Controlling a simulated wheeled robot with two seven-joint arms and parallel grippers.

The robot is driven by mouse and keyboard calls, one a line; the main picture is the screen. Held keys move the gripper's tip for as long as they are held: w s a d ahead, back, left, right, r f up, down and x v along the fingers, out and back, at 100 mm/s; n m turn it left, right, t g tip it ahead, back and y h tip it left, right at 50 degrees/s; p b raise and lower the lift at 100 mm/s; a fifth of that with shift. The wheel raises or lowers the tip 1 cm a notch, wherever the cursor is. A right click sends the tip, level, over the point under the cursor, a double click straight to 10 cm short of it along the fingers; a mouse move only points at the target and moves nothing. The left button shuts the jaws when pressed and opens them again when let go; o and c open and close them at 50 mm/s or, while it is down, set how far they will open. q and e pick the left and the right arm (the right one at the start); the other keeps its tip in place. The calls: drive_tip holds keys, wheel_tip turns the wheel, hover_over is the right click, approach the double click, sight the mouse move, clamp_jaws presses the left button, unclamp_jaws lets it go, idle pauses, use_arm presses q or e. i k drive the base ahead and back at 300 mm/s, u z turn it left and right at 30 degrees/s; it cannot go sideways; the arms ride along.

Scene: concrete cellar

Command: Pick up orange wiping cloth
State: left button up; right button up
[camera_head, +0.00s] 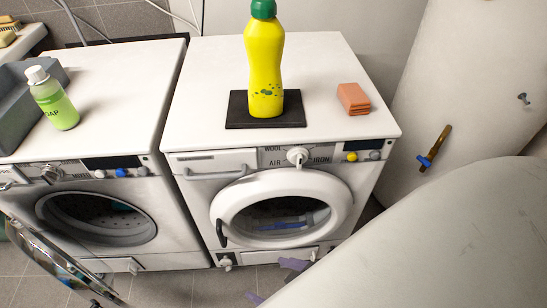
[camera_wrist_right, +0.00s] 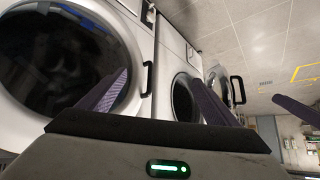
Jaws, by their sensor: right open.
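The orange wiping cloth (camera_head: 353,98) is a small folded block. It lies flat on the white top of the right washing machine, right of the yellow bottle. My right gripper (camera_head: 274,281) is low in front of that machine, below its round door, well away from the cloth. Its purple fingers are apart with nothing between them, and my arm hides part of it. The right wrist view shows the gripper (camera_wrist_right: 160,97) facing the machine fronts; the cloth is not in that view. My left gripper cannot be made out; a purple bar at the right edge there is unclear.
The yellow bottle (camera_head: 265,62) with a green cap stands on a black mat (camera_head: 238,112). On the left washing machine (camera_head: 120,75) are a green soap bottle (camera_head: 56,104) and a grey bin (camera_head: 14,104). The white top around the cloth is clear.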

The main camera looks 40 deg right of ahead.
sight(354, 101)
drive_tip(key=z, duration=1.65)
